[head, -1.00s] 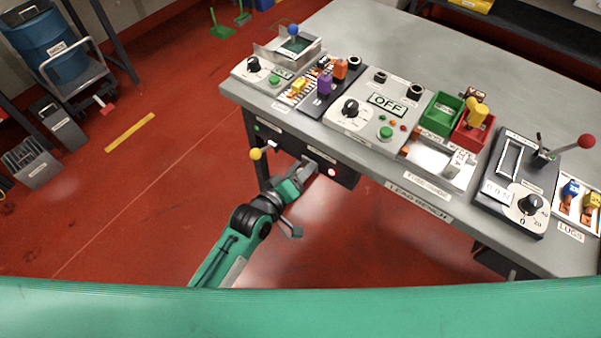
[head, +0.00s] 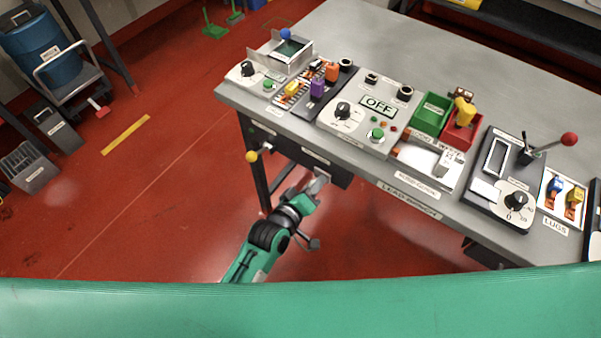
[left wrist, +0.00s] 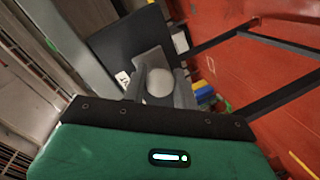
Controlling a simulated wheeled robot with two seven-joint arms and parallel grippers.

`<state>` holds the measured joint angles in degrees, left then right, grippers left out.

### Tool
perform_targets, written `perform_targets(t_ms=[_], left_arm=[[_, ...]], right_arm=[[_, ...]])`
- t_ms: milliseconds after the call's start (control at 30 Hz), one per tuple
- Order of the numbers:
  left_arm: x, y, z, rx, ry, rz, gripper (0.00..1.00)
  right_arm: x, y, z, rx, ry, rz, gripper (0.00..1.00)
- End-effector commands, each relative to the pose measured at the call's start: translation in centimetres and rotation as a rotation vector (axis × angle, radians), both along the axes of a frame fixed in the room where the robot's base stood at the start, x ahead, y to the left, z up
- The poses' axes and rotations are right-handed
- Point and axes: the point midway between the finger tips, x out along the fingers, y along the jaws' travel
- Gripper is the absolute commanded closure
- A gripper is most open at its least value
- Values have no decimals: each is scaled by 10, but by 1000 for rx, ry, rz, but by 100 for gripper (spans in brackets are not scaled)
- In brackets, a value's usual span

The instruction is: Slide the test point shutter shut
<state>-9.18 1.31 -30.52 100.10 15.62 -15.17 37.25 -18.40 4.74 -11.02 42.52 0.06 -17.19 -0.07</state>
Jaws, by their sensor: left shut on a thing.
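The dark panel (head: 290,148) hangs under the front edge of the bench, and the test point shutter appears to be on it. My left gripper (head: 319,177) is at the right part of this panel and covers the spot there. In the left wrist view the two grey fingers (left wrist: 160,88) are shut around a pale round piece (left wrist: 160,82), which seems to be the shutter's knob. The dark panel face (left wrist: 125,45) lies just beyond it. The shutter plate itself is mostly hidden by my gripper. My right gripper is not in view.
A lever with a yellow ball (head: 251,156) sticks out at the panel's left end. The bench top (head: 370,45) carries several control boxes, coloured bins and a red-ball lever (head: 568,139). Bench legs stand below.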

Motion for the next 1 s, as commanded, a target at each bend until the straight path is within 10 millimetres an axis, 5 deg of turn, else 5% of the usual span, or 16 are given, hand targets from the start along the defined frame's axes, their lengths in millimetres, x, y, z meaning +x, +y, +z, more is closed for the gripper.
perform_targets(t_ms=[367,400,500,833,1000], left_arm=[[-6,-8,-1,1,2,-3,100],[-7,-9,-1,1,2,-3,66],[-6,-8,-1,0,2,-2,51],[-8,-5,0,1,-1,0,51],[-26,8,4,2,1,-1,51]], right_arm=[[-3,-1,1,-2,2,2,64],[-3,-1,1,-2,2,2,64],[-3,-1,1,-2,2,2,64],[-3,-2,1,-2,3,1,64],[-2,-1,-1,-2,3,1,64]])
